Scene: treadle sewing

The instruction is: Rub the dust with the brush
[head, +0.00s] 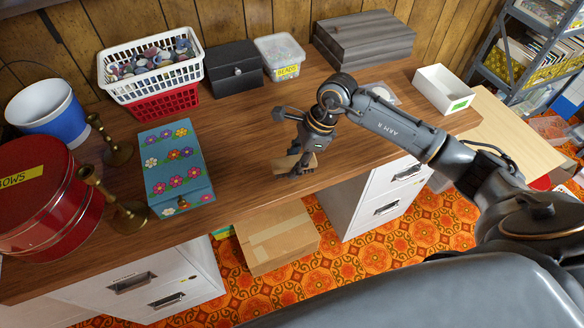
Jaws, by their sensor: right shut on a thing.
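My right gripper (296,170) reaches in from the right and hangs low over the front middle of the wooden desk top (240,125). It is shut on a tan, wooden-looking block, which seems to be the brush (283,163). The fingers hide part of the brush, and I cannot tell whether it touches the desk. I make out no clear dust. A pale grey and white patch (387,94) lies behind my right arm, partly hidden; I cannot tell what it is. My left gripper is not in view.
A flowered blue box (170,150), brass candlesticks (118,205), a red tin (45,215) and a basket (150,75) crowd the left. A black box (232,70), beads tub (280,55), grey case (365,38) and white tray (443,90) stand behind. The desk's middle is clear.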

